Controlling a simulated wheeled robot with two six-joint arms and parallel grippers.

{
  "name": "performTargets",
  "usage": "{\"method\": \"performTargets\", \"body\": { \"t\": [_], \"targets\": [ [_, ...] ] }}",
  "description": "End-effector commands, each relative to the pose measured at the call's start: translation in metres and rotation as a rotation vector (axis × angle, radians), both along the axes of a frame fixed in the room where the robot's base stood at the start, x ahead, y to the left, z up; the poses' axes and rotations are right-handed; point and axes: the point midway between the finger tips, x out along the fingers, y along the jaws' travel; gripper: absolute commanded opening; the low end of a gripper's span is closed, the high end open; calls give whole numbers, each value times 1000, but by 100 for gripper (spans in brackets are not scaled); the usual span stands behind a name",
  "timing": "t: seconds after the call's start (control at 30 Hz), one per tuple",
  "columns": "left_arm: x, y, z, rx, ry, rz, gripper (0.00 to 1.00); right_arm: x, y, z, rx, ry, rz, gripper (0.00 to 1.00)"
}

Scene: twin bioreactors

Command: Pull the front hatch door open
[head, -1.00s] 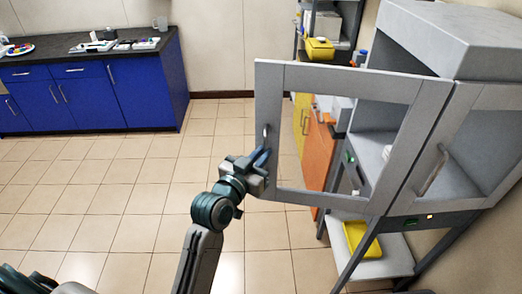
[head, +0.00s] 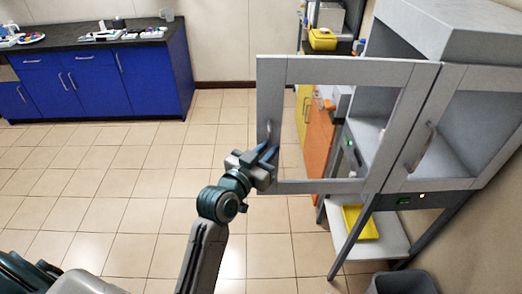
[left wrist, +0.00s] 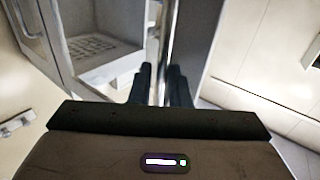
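The front hatch door (head: 271,90) is a grey frame with a clear window. In the head view it stands swung out from the grey cabinet (head: 455,35), hinged at its right side. Its vertical handle (head: 268,131) is near the free left edge. My left gripper (head: 266,156) is at the handle's lower part. In the left wrist view the two dark fingers (left wrist: 161,85) are close together with a shiny upright bar between them, apparently shut on the handle. The fingertips' exact contact is hard to see. My right gripper is not in view.
A second hatch door with a handle (head: 425,148) is closed at the right. Below is a shelf with a yellow tray (head: 359,222). A dark bin (head: 402,284) stands at the bottom right. The tiled floor at left is open, up to blue cupboards (head: 150,75).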

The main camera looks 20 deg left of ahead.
Motion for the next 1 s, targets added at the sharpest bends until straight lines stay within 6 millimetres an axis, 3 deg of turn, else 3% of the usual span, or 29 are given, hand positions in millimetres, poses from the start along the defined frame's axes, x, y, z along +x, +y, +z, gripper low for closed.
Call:
{"method": "performTargets", "body": {
  "t": [0.07,0.6,0.77,1.0],
  "targets": [
    [0,0,1,0,-1,1,32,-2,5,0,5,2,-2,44],
    [-5,2,-2,5,0,3,33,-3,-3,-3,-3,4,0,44],
    [-28,7,-5,7,1,3,33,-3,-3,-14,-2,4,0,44],
    [-77,17,-6,6,1,1,33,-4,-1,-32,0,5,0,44]
  ]
}}
